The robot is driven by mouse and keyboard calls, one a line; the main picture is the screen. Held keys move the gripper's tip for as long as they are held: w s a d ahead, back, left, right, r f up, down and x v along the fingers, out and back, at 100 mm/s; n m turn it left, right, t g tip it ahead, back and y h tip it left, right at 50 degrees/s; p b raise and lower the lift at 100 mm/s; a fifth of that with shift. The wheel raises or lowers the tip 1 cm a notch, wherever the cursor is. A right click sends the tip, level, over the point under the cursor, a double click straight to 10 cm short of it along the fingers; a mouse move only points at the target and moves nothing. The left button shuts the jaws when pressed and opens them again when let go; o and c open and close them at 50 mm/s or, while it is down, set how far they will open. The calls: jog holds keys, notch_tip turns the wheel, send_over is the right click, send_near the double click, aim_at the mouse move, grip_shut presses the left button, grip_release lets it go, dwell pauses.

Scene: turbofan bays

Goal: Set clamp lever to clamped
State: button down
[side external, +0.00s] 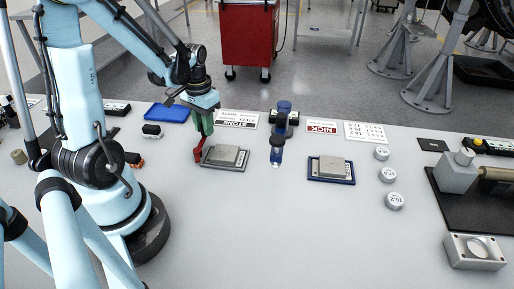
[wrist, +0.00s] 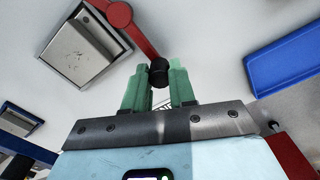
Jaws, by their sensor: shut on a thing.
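The clamp lever (side external: 199,152) is a red arm on the left edge of a grey fixture (side external: 212,165) that holds a square metal block (side external: 225,155). In the wrist view the red lever (wrist: 140,32) runs from a round pivot by the fixture's corner to a black knob (wrist: 158,74). My gripper (wrist: 159,71) has its green fingers on both sides of the knob, shut on it. In the side external view my gripper (side external: 203,130) points down over the lever and hides the knob.
A blue tray (side external: 168,112) lies behind my gripper. A blue tool (side external: 276,150) and a second block on a blue-edged fixture (side external: 331,181) stand to the right. White round pieces (side external: 388,175) lie beyond.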

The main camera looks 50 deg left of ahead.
jog(key=shift+s+a, duration=0.1)
jog(key=s+n, duration=0.1)
jog(key=n, duration=0.1)
jog(key=a+n, duration=0.1)
jog(key=shift+s+n, duration=0.35)
jog(key=shift+n, duration=0.05)
jog(key=s+n, duration=0.2)
jog(key=n, duration=0.1)
jog(key=shift+a+n, duration=0.3)
jog(key=shift+a, duration=0.1)
jog(key=s+n, duration=0.2)
jog(key=n, duration=0.1)
jog(key=shift+s+d+n, duration=0.15)
jog(key=shift+s+n, duration=0.35)
jog(key=shift+n, duration=0.4)
jog(key=shift+s+d+n, duration=0.15)
jog(key=shift+s+n, duration=0.3)
jog(key=shift+n, duration=0.45)
jog(key=c, duration=0.9)
grip_release()
